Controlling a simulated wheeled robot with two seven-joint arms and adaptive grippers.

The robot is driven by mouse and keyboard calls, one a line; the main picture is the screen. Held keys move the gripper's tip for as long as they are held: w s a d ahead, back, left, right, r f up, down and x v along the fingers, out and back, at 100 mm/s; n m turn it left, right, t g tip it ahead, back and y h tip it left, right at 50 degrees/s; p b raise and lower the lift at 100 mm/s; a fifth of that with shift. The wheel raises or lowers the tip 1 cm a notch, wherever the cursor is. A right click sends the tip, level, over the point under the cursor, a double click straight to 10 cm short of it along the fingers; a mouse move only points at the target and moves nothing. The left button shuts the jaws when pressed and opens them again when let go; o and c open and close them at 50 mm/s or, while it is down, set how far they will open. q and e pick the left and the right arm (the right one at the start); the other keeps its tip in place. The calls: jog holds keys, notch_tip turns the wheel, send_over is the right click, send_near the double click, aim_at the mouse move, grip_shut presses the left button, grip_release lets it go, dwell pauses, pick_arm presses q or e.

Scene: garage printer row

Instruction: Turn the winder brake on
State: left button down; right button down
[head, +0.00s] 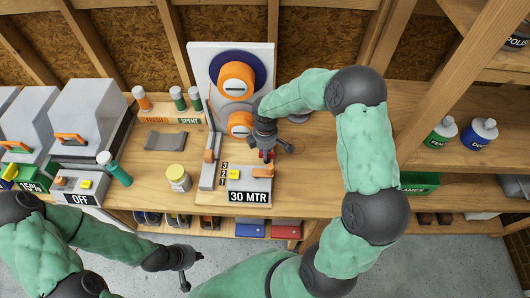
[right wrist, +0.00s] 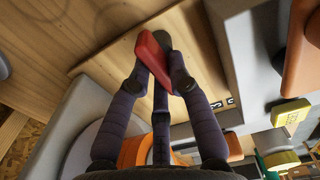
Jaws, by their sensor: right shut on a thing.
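The winder stands mid-bench in the head view, with a white back panel (head: 203,62), orange spools (head: 236,80) and a grey base (head: 258,183) labelled "30 MTR". A small red piece, seemingly the brake handle (head: 265,155), shows under my right gripper (head: 268,152). In the right wrist view the red piece (right wrist: 152,60) is held between the dark fingers of my right gripper (right wrist: 160,75), close above the wood. What it joins to is hidden. My left gripper (head: 190,270) is empty, apart from the bench, low in front of it, with its fingers spread.
Grey boxy machines (head: 85,110) and an "OFF" panel (head: 80,190) are further left. A wooden upright (head: 455,75) is close to my right arm.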

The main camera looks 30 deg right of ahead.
jog(key=shift+m, duration=0.3)
dwell(0.4)
jog(key=c, duration=1.1)
grip_release()
jog(key=shift+c, duration=0.2)
notch_tip(320, 180, up, 12)
jog(key=shift+r, duration=0.1)
